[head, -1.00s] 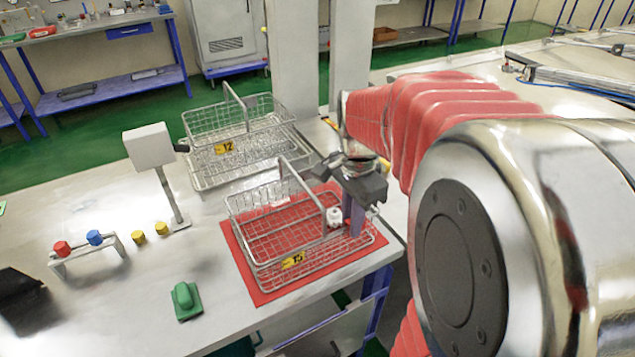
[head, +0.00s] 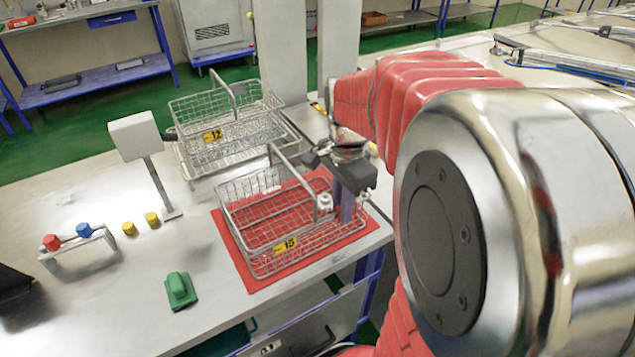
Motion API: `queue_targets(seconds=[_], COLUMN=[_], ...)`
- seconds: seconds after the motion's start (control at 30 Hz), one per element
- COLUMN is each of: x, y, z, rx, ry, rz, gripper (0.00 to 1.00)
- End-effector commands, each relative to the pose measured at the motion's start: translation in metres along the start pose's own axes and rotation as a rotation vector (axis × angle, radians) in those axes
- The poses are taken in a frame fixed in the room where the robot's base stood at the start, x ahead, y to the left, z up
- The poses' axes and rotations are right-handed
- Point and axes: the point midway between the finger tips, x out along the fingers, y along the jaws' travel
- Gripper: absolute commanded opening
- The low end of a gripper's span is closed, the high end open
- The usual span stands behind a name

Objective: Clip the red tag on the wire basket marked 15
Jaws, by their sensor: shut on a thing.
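The wire basket marked 15 (head: 262,262) stands on a red mat (head: 238,268), its yellow number label (head: 285,246) facing the front. A red tag-like piece (head: 52,242) sits on a small white rack (head: 72,246) at the left, beside a blue one (head: 83,230). My gripper (head: 342,208) points down at the right end of basket 15, its fingers partly behind the wires. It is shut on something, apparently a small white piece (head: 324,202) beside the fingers. The exact grip is hidden.
The wire basket marked 12 (head: 180,112) stands behind basket 15. A grey panel on a post (head: 134,136) rises to its left. Two yellow pieces (head: 140,222) and a green block (head: 180,290) lie on the table.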

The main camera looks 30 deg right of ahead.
Motion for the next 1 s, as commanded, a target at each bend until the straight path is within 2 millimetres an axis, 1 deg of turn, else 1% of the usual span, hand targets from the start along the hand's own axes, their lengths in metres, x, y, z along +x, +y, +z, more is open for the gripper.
queue_targets(seconds=[0.97, 1.0], x=[0.005, 0.005], y=[0.0001, 0.0001], z=[-0.0006, -0.0006], rx=[0.001, 0.001], ry=[0.0, 0.0], rz=[0.0, 0.0], gripper=[0.0, 0.16])
